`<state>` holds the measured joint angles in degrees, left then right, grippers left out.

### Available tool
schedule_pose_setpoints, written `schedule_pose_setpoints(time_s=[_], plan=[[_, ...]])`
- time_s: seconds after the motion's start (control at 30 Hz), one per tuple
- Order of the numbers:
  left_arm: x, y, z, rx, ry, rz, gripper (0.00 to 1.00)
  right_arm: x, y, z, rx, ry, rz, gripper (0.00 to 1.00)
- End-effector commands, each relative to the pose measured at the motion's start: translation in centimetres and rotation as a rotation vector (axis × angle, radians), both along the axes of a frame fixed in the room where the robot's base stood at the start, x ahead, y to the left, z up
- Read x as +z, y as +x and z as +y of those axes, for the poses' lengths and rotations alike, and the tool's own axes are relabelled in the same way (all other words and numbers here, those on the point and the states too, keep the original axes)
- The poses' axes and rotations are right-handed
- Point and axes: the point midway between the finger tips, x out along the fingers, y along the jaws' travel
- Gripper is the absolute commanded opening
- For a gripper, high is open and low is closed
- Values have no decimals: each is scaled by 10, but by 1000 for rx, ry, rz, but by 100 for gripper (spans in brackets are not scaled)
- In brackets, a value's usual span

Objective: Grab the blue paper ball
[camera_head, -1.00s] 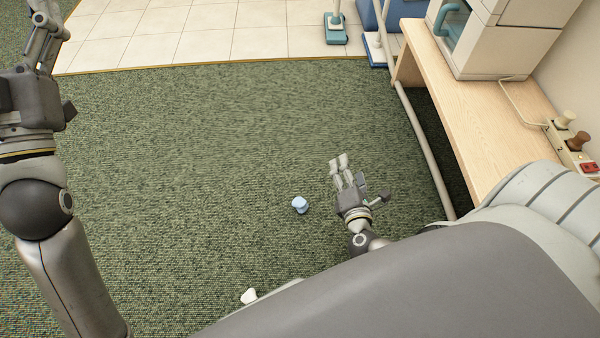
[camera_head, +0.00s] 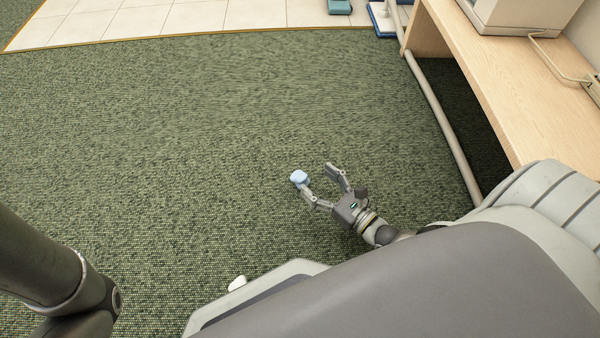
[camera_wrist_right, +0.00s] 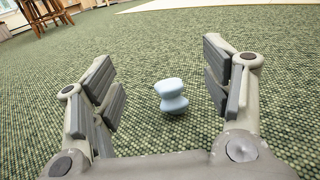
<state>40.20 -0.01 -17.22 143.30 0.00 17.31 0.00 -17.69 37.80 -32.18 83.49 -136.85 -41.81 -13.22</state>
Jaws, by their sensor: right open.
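The blue paper ball (camera_head: 299,177) is a small, pale blue crumpled lump on the green carpet. My right gripper (camera_head: 318,181) is open and low over the carpet, just right of the ball, with one finger appearing close to the ball's lower side. In the right wrist view the ball (camera_wrist_right: 172,96) shows ahead, between the two spread fingers of the gripper (camera_wrist_right: 160,82), with visible space on both sides. I cannot tell whether a finger touches it. Only part of my left arm shows at the lower left; its gripper is out of view.
A small white object (camera_head: 238,283) lies on the carpet (camera_head: 200,120) beside my base. A wooden desk (camera_head: 480,80) with a pipe-like rail (camera_head: 440,120) along it stands at the right. Open carpet lies left and beyond the ball.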

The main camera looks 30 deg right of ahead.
Motion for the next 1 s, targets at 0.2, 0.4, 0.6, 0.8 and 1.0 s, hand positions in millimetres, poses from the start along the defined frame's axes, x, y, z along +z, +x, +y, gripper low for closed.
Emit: schedule_pose_setpoints(time_s=[0.2,0.4,0.6,0.8,1.0], plan=[[-34,1,0,1,1,3,75,-44,0,0,-3,2,1,72],[-49,1,0,1,1,4,75,-55,14,4,-3,5,-5,72],[-53,1,0,1,1,3,75,-54,26,7,-3,3,-1,72],[-69,0,0,1,1,1,75,-56,53,15,-4,5,-4,72],[-77,1,0,1,1,2,75,-54,72,20,-3,5,-1,72]])
